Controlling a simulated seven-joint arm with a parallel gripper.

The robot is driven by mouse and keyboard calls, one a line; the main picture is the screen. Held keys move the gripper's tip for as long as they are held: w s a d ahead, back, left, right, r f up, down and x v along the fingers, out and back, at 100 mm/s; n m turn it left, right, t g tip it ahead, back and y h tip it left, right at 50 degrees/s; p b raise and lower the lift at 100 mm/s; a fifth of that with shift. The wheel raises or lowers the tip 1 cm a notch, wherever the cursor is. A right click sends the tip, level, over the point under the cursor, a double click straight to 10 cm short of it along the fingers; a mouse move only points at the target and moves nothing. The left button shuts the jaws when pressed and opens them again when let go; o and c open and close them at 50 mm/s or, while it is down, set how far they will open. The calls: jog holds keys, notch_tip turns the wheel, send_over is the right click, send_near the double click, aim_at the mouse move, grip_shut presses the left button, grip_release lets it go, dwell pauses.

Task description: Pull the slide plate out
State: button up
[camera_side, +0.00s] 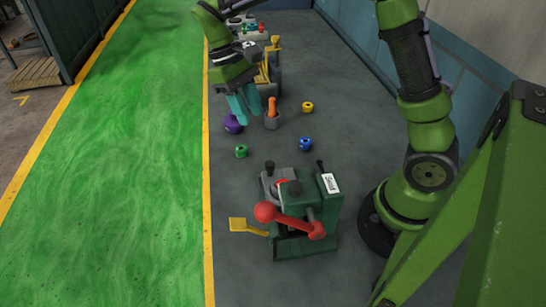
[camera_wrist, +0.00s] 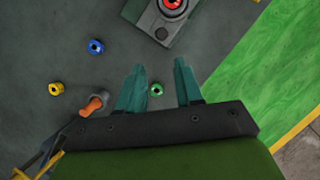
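A dark green machine (camera_side: 305,213) with a red ball-ended lever (camera_side: 292,219) stands on the bench in the side view. A flat yellow plate (camera_side: 247,227) sticks out low from its left side; I cannot tell for certain that this is the slide plate. My gripper (camera_side: 243,108) hangs above the bench, farther back than the machine and apart from it. In the wrist view my gripper (camera_wrist: 159,64) has its two teal fingers apart with nothing held between them.
An orange-topped peg (camera_side: 272,115) stands near my fingers. A yellow-and-grey device (camera_side: 268,70) stands behind. The green floor (camera_side: 120,150) lies left of the bench.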

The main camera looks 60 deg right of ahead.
jog(key=shift+v, duration=2.2)
jog(key=s+r+m+t+y, duration=0.1)
jog(key=s+r+m+t, duration=0.1)
jog(key=s+t, duration=0.3)
jog(key=s+d+r+m+t+y, duration=0.1)
jog(key=s+r+m+t, duration=0.1)
jog(key=s+t, duration=0.4)
jog(key=s, duration=0.3)
jog(key=shift+s+t, duration=0.3)
